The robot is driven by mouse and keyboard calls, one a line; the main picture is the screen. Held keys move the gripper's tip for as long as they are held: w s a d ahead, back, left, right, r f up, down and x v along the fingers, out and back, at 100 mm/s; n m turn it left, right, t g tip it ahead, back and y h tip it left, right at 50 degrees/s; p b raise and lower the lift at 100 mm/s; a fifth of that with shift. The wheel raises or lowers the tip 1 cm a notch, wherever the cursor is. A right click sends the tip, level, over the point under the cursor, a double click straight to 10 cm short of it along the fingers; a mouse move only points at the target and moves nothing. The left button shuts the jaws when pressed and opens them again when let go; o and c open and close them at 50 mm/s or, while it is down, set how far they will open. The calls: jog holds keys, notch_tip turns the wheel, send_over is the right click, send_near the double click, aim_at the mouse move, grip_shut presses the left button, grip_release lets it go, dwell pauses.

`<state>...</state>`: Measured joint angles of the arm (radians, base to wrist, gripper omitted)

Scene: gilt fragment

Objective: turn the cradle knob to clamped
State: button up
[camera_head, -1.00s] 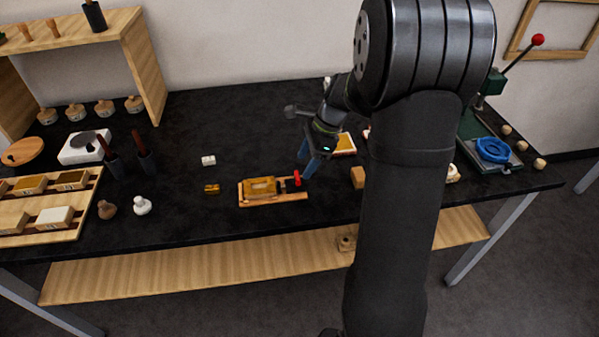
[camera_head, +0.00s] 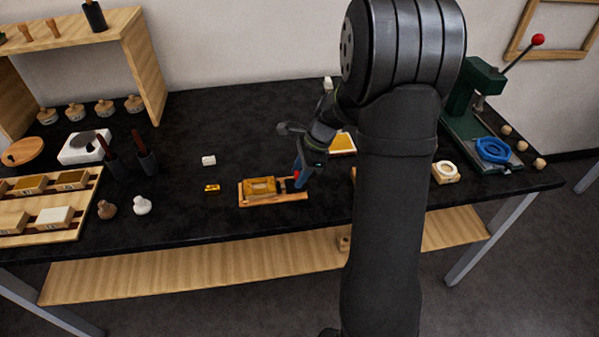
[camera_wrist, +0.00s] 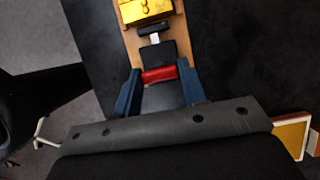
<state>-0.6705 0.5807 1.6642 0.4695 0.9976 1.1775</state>
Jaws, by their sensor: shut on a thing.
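The cradle (camera_head: 260,199) is a wooden tray on the black bench, with a gold fragment (camera_head: 260,186) lying in it. The fragment also shows at the top of the wrist view (camera_wrist: 145,9). The red knob (camera_wrist: 160,75) is at the cradle's right end in the head view, beside a dark block (camera_wrist: 157,52). My gripper (camera_wrist: 160,82) is shut on the red knob, one blue finger on each side of it. In the head view the gripper (camera_head: 299,180) is at the cradle's right end, and the knob is mostly hidden there.
A small gold piece (camera_head: 211,188) and a white block (camera_head: 208,160) lie left of the cradle. A framed amber panel (camera_head: 342,143) lies behind my arm. A green press (camera_head: 470,110) with a blue ring (camera_head: 493,150) stands at right. The bench behind the cradle is clear.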

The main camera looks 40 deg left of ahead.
jog(key=n, duration=0.2)
jog(key=n+g+h, duration=0.1)
jog(key=n, duration=0.1)
jog(key=shift+w+a+n+h, duration=0.1)
jog(key=shift+n+h, duration=0.2)
jog(key=shift+n, duration=0.1)
jog(key=n+h, duration=0.1)
jog(key=n, duration=0.3)
jog(key=shift+a+n+h, duration=0.15)
jog(key=shift+n+h, duration=0.15)
jog(key=shift+h, duration=0.1)
jog(key=n, duration=0.2)
jog(key=n+h, duration=0.1)
jog(key=n, duration=0.1)
jog(key=shift+a+h, duration=0.1)
jog(key=shift+h, duration=0.2)
jog(key=shift+n+t+h, duration=0.5)
jog(key=shift+n+h, duration=0.1)
jog(key=shift+n, duration=1.5)
jog(key=shift+a, duration=0.1)
jog(key=o, duration=1)
